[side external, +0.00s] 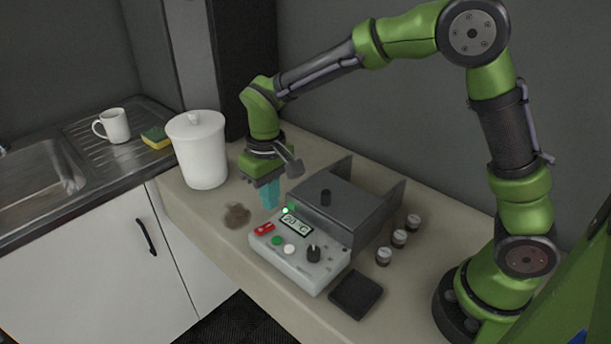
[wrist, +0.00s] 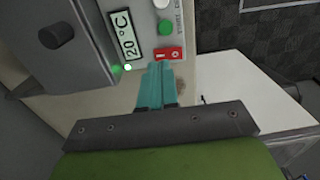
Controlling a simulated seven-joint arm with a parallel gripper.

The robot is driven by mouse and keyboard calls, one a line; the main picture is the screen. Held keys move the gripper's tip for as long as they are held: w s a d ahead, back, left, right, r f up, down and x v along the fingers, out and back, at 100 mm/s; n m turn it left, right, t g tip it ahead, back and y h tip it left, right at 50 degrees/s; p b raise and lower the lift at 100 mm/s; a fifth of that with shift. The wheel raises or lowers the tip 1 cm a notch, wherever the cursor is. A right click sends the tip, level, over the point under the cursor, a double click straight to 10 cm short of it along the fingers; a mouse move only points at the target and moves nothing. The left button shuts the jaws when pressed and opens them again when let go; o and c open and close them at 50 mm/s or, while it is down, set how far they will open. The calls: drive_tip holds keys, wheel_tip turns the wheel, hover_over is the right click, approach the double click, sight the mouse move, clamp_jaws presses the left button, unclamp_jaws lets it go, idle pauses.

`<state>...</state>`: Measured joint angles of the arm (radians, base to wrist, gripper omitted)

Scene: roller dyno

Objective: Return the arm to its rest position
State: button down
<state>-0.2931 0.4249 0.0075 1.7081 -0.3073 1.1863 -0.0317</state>
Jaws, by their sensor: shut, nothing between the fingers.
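My gripper (side external: 270,196) has teal fingers that are shut with nothing between them. It points down above the counter, just left of the grey control box (side external: 297,262) in the side view. In the wrist view my gripper (wrist: 158,70) shows its fingertips close to the red switch (wrist: 169,54); I cannot tell whether they touch it. The display (wrist: 123,36) reads 20 °C, and a green light (wrist: 127,67) is lit beside it. The box also carries a green button (side external: 277,240), a white button (side external: 290,249) and a black knob (side external: 313,254).
A dark metal housing (side external: 345,215) stands behind the box. A white lidded canister (side external: 200,150) is left of my gripper. Several small jars (side external: 399,238) and a black pad (side external: 356,294) lie right. A brown stain (side external: 237,215) marks the counter. A mug (side external: 114,125) and sponge (side external: 156,137) sit by the sink.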

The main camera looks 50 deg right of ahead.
drive_tip(key=s+d+r+m+t+y, duration=0.1)
drive_tip(key=s+d+r+m+t, duration=0.1)
drive_tip(key=s+d+r, duration=0.3)
drive_tip(key=s+d+r+m+t, duration=0.2)
drive_tip(key=s+d+r+t, duration=0.2)
drive_tip(key=s+r, duration=0.4)
drive_tip(key=s+t, duration=0.1)
drive_tip(key=s, duration=0.3)
drive_tip(key=shift+s+d+y, duration=0.2)
drive_tip(key=shift+d+y, duration=0.15)
drive_tip(key=shift+y, duration=0.05)
drive_tip(key=c, duration=1.8)
unclamp_jaws()
